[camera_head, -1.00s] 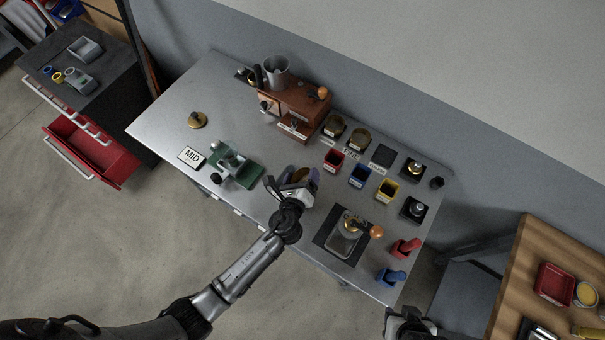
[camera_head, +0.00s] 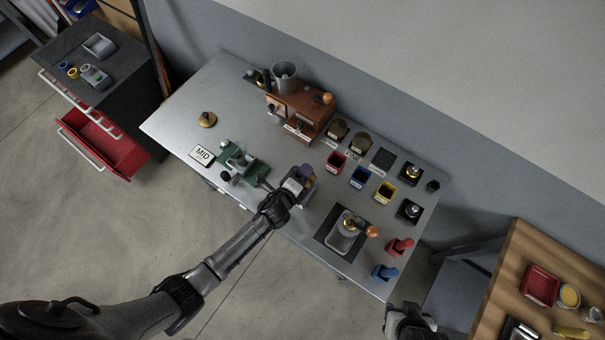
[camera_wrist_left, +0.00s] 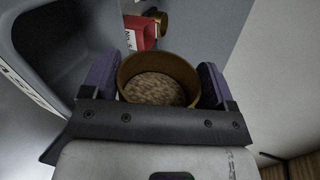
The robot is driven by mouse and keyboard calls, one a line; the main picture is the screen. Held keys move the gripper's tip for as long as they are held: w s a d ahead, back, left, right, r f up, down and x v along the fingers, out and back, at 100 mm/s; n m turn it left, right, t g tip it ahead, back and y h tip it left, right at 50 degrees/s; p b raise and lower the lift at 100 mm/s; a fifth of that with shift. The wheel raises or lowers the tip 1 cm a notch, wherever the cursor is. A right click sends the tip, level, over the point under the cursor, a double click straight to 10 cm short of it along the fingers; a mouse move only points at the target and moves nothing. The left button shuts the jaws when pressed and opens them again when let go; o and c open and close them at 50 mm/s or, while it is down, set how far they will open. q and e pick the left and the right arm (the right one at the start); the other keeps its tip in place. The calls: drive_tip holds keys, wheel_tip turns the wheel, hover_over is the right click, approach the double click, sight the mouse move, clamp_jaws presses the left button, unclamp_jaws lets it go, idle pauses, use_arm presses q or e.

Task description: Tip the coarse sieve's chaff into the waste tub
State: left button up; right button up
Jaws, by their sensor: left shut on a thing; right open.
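My left gripper (camera_head: 302,176) is shut on a round brass sieve (camera_wrist_left: 185,68), with one purple finger pad on each side of it. In the left wrist view, brown flaky chaff (camera_wrist_left: 152,89) lies in the sieve. A grey tub with a white label (camera_wrist_left: 58,35) fills the left of that view, beside the sieve. It looks like the waste tub, but its label cannot be read. In the head view, the gripper hides most of the sieve, and I cannot clearly make out the tub. My right gripper (camera_head: 408,322) is open at the bottom edge, off the table.
A green device (camera_head: 243,165) stands left of my left gripper. Red, blue and yellow cups (camera_head: 360,177) and two brass sieves (camera_head: 348,136) stand behind and right. A metal container on a dark mat (camera_head: 345,233) is right. The table's left part (camera_head: 190,125) is mostly clear.

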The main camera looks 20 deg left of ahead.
use_arm(q)
drive_tip(key=shift+w+a+f+n+g+h+p, duration=0.15)
drive_tip(key=shift+a+n+h+p, duration=0.2)
drive_tip(key=shift+n+h, duration=0.45)
drive_tip(key=shift+w+a+f+n+g+h+p, duration=0.1)
drive_tip(key=shift+a+f+n+h+p, duration=0.25)
drive_tip(key=shift+n, duration=0.65)
drive_tip(key=shift+w+a+n+g+h+p, duration=0.1)
drive_tip(key=shift+a+n+g+h+p, duration=0.1)
drive_tip(key=shift+a+n+h, duration=0.45)
drive_tip(key=shift+d+n, duration=0.2)
drive_tip(key=shift+n, duration=0.05)
drive_tip(key=shift+r, duration=0.1)
wheel_tip(320, 180, up, 3)
drive_tip(key=p, duration=0.3)
